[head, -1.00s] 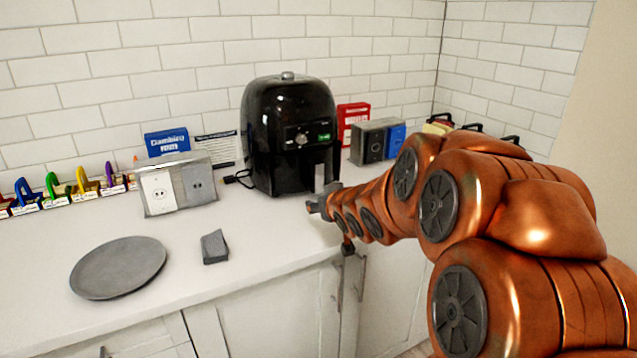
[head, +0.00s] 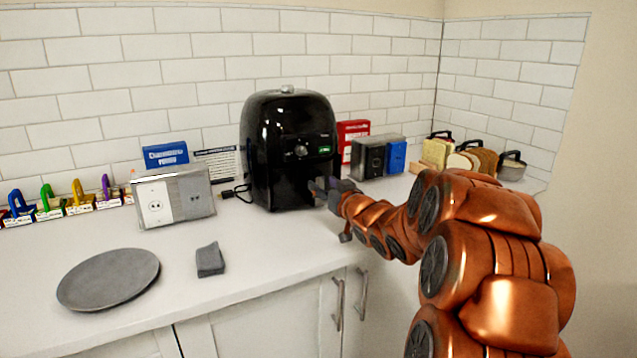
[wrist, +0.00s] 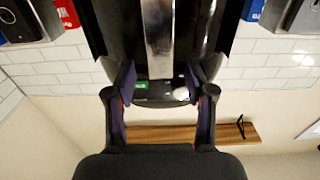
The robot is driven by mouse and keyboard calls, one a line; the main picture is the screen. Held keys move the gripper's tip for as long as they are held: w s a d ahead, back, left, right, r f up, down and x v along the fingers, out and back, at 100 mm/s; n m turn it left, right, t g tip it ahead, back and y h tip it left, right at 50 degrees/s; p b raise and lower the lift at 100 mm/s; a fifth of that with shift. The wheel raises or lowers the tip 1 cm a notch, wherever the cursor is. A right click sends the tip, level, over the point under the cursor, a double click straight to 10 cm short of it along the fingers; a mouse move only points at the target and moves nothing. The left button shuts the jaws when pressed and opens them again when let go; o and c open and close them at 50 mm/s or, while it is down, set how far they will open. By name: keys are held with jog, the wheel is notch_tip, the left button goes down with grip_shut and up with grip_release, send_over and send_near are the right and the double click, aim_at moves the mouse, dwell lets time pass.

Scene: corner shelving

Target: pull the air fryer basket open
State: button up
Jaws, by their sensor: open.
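The black air fryer (head: 287,130) stands on the white counter against the tiled wall. Its front, with a knob and a small green display, faces right of the camera. My gripper (head: 325,187) is at the lower front of the fryer and covers the basket handle in the head view. In the wrist view the silver basket handle (wrist: 158,30) runs down from the top centre. My open gripper (wrist: 158,83) has one finger on either side of the handle's line. I cannot tell whether the fingers touch it.
A grey plate (head: 108,278) and a small grey block (head: 210,260) lie on the counter (head: 260,250) at front left. An outlet box (head: 175,197) stands left of the fryer. A toaster-like grey box (head: 370,157) and bread slices (head: 462,160) are at the right.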

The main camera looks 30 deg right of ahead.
aim_at(319, 182)
jog(key=shift+w+d+f, duration=0.1)
jog(key=shift+w, duration=1.55)
grip_shut()
